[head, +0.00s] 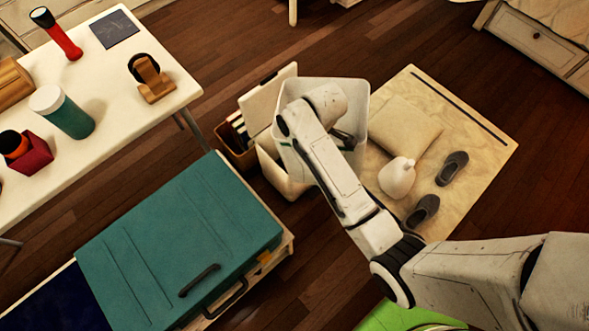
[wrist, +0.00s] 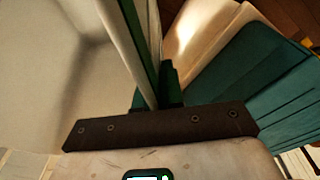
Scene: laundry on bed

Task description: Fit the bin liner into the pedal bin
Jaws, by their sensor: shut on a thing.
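The bin liner (head: 358,108) is a pale, open-topped square bucket. It hangs at or just above the pedal bin (head: 274,176), overlapping it in the head view; I cannot tell how far, if at all, it is inside. The cream bin's lid (head: 268,100) stands open. My gripper (wrist: 152,92) is shut on one wall of the liner, with a green finger on each side of it in the wrist view. The liner's inside (wrist: 55,85) shows at left there, and the bin (wrist: 205,35) at upper right.
A teal suitcase (head: 180,240) lies at left, close to the bin. A brown crate (head: 234,140) stands behind the bin. A pale mat (head: 480,150) at right holds a cushion (head: 405,130), a white jug (head: 397,178) and dark slippers (head: 452,168). A white table (head: 110,75) stands upper left.

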